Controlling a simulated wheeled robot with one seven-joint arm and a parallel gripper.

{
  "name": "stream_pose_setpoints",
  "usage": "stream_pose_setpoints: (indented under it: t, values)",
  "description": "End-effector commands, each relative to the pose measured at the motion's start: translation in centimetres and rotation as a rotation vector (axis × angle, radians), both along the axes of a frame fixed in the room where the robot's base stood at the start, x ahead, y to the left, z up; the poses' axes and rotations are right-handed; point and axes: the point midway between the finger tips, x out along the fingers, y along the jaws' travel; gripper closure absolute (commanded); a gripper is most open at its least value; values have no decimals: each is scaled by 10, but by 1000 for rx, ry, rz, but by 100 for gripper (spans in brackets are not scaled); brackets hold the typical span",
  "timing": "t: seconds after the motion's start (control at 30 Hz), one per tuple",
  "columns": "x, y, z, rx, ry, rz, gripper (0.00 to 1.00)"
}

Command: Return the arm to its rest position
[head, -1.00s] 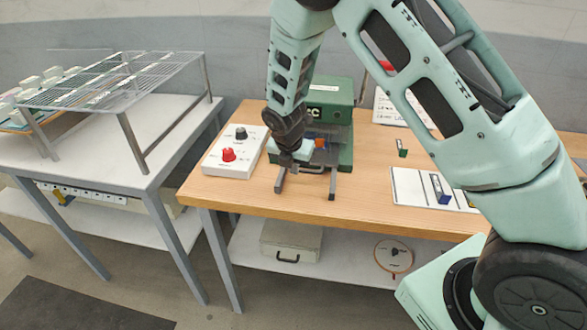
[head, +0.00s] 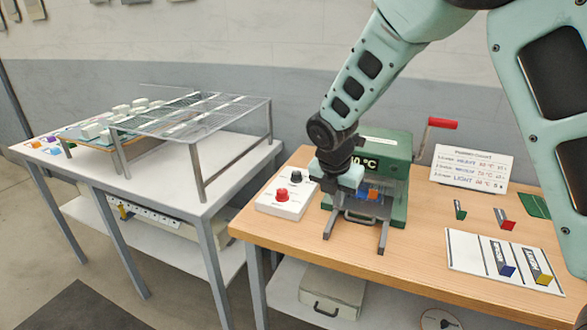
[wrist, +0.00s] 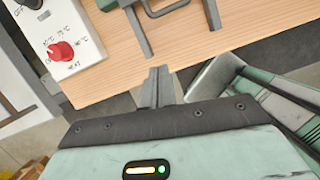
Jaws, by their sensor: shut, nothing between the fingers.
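My gripper shows in the wrist view (wrist: 158,76), its two grey fingers shut together with nothing between them. The fingertips lie over the front edge of the wooden bench in that picture. In the head view my mint wrist (head: 343,178) is in front of the green press (head: 394,200); the fingers cannot be made out there. My arm bends down to it from the top. The press has a red-handled lever (head: 440,123), a temperature display partly covered by my arm, and grey front rails. Orange and blue pieces (head: 372,194) show inside it.
A white control box (head: 288,207) with a red and a black knob stands left of the press. A sign (head: 470,168) and a white board (head: 478,266) with labelled tools are on the right. A wire rack (head: 205,118) stands on the left table.

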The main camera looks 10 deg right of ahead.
Motion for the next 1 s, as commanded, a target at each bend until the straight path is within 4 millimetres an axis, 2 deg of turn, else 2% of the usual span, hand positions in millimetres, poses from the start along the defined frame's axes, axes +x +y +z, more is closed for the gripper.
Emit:
stream_pose_setpoints:
  t: [0.07, 0.13, 0.23, 0.4, 0.53, 0.7, 0.8, 0.9, 1.0]
  values:
    - [-2, 1, 1, 5, -1, -8, 100]
    - [-12, 9, 5, 34, -4, -62, 100]
    - [-39, 30, 16, 114, -12, -215, 100]
    - [-116, 73, 41, 271, 1, -613, 100]
    - [-181, 95, 56, 342, 25, -932, 100]
    - [-257, 104, 66, 374, 38, -1312, 100]
    - [-287, 104, 67, 373, 34, -1479, 100]
    - [-306, 102, 66, 368, 27, -1587, 100]
    - [-314, 101, 66, 365, 21, -1637, 100]
